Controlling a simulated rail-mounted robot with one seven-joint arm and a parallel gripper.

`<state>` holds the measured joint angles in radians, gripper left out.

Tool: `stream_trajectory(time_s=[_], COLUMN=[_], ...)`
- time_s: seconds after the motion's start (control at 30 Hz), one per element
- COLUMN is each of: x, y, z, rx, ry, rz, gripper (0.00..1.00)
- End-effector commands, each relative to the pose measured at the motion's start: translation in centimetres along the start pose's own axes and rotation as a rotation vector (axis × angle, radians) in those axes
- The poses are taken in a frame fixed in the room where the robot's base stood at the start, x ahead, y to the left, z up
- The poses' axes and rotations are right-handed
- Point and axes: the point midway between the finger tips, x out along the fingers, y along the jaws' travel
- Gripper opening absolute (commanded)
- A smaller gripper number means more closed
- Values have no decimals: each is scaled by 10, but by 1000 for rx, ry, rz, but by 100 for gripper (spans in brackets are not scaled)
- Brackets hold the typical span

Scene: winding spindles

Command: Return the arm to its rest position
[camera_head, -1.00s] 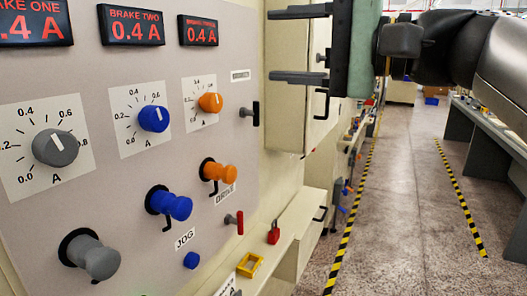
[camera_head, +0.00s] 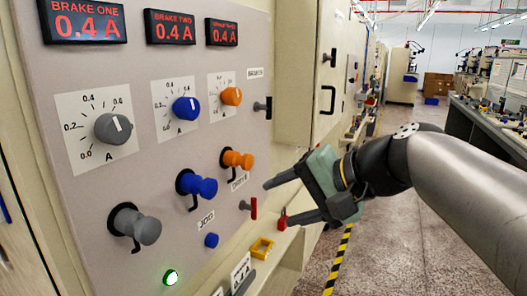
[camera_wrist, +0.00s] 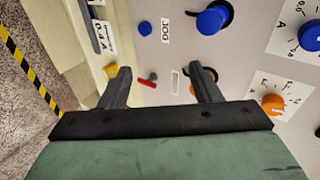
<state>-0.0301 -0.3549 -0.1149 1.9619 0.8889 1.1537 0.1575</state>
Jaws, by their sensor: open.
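My gripper (camera_head: 272,205) is open and empty, in front of the lower right part of the control panel (camera_head: 150,85). Its fingers point left toward the panel, with the arm reaching in from the right. In the wrist view, the two fingers (camera_wrist: 158,72) stand apart, with a red lever (camera_wrist: 147,83) and a blue button (camera_wrist: 145,28) seen beyond them. The red lever also shows in the head view (camera_head: 253,208), just left of the fingertips. I cannot tell whether either finger touches anything.
Grey, blue and orange knobs (camera_head: 186,108) stick out from the panel. A green lamp (camera_head: 170,277) is lit. A yellow holder (camera_head: 262,248) and a red padlock (camera_head: 283,223) are on the ledge below. The aisle floor (camera_head: 400,225) is open, with benches on the right.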

Motion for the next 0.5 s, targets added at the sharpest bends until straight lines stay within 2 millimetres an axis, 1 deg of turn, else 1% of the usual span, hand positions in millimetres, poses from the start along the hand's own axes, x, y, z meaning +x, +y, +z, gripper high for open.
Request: stream_trajectory(time_s=[0.03,0.07,0.1,0.17,0.2,0.27,0.3,0.4,0.5], x=[16,24,33,43,48,51,52,49,44], y=[34,56,84,128,157,197,221,271,304], z=[7,11,18,29,37,50,58,76,88], rx=[-14,-29,-53,-98,-135,-193,-233,-333,-412], ry=[-16,-24,-38,-65,-86,-124,-152,-220,-274], rz=[92,152,234,356,437,549,618,759,852], gripper=[57,57,57,57,57,57,57,57,57])
